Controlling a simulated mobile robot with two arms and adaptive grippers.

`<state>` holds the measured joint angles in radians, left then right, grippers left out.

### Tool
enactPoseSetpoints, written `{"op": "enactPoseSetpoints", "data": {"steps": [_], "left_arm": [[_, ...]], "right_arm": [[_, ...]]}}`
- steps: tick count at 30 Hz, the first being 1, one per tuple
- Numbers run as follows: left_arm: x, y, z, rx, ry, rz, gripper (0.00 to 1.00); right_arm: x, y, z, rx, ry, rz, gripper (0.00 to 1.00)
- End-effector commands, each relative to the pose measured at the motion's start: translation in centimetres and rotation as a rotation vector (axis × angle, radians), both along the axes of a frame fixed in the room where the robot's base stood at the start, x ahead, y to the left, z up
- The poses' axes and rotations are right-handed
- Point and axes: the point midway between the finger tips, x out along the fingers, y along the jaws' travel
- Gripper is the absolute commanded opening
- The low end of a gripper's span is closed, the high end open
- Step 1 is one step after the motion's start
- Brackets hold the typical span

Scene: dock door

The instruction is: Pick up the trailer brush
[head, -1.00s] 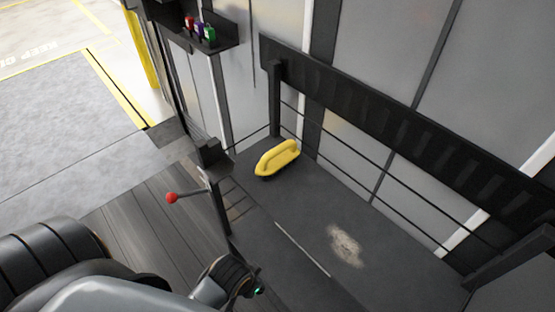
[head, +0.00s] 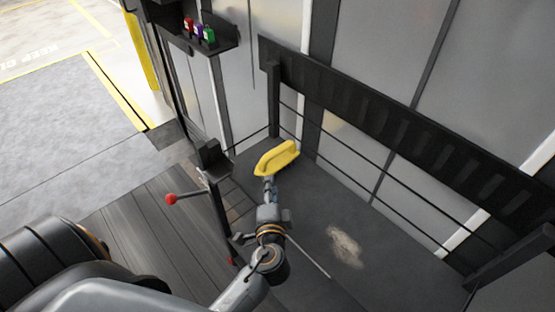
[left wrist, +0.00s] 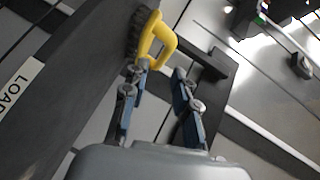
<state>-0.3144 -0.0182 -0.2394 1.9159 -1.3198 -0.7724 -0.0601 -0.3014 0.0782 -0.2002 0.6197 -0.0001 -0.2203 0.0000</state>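The trailer brush (head: 277,158), yellow with a loop handle, rests on the dark grey platform (head: 315,190) near its back left corner. In the left wrist view the brush (left wrist: 158,36) shows its yellow handle and dark bristles just beyond my fingertips. My left gripper (head: 268,182) is just in front of the brush in the head view, its tips overlapping the brush's near edge. In the left wrist view my left gripper (left wrist: 161,68) is open, with nothing between the fingers. One fingertip appears close to the handle; contact cannot be told. My right gripper is out of view.
A lever with a red knob (head: 172,198) stands left of my left arm. A black rail (head: 390,125) and thin bars run behind the platform. A pale dirty patch (head: 345,246) lies on the platform at right. A wall shelf (head: 215,45) holds small coloured bottles.

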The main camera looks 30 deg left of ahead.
Motion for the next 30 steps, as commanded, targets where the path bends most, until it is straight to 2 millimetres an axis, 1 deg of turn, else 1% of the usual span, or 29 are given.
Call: {"op": "enactPoseSetpoints", "data": {"steps": [1, 3, 7, 16, 19, 23, 26, 30], "left_arm": [[0.7, -0.8, 0.3, 0.050, -0.009, -0.033, 0.28], [1.4, -1.5, 0.5, 0.103, -0.017, -0.068, 0.28], [2.8, -1.8, 0.8, 0.143, -0.024, -0.096, 0.28], [7.9, 0.7, 0.2, 0.144, -0.024, -0.094, 0.28], [8.9, 1.2, 0.0, 0.143, -0.023, -0.093, 0.28], [9.6, 1.6, -0.2, 0.141, -0.023, -0.093, 0.28], [10.4, 2.1, 0.0, 0.141, -0.023, -0.093, 0.28], [12.4, 3.3, 0.1, 0.142, -0.022, -0.091, 0.28]], "right_arm": [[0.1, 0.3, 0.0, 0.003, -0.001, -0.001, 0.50], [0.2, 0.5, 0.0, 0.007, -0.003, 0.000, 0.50], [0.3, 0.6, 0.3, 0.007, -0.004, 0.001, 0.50], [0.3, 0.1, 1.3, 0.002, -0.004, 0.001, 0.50], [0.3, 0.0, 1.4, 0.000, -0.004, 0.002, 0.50], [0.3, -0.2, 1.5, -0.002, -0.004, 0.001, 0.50], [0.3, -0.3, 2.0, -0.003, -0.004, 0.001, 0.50], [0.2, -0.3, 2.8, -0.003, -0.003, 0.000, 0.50]]}}
